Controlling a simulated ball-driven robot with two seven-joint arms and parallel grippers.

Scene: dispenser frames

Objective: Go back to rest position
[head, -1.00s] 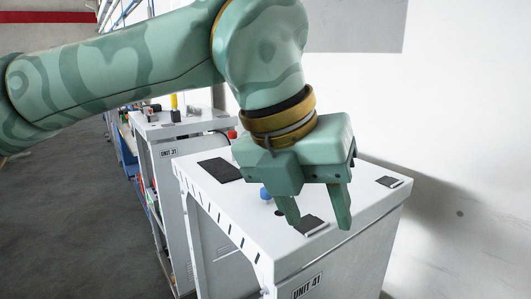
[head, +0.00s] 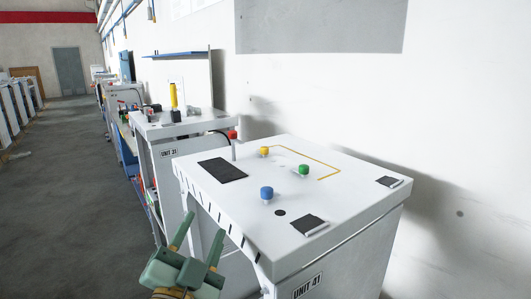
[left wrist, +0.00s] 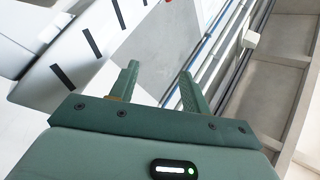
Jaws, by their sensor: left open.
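My left gripper (head: 196,238) is open and empty at the bottom of the head view, left of the front of the white unit labelled UNIT 41 (head: 340,252). Its fingers point up, away from the camera. In the left wrist view the two fingers (left wrist: 158,88) stand apart with nothing between them. The edge of a white unit with black slots (left wrist: 75,60) is beside them at the left. My right gripper is not in view.
Dark pads lie flat there. UNIT 31 (head: 160,135) stands behind. The floor (head: 70,200) at left is clear.

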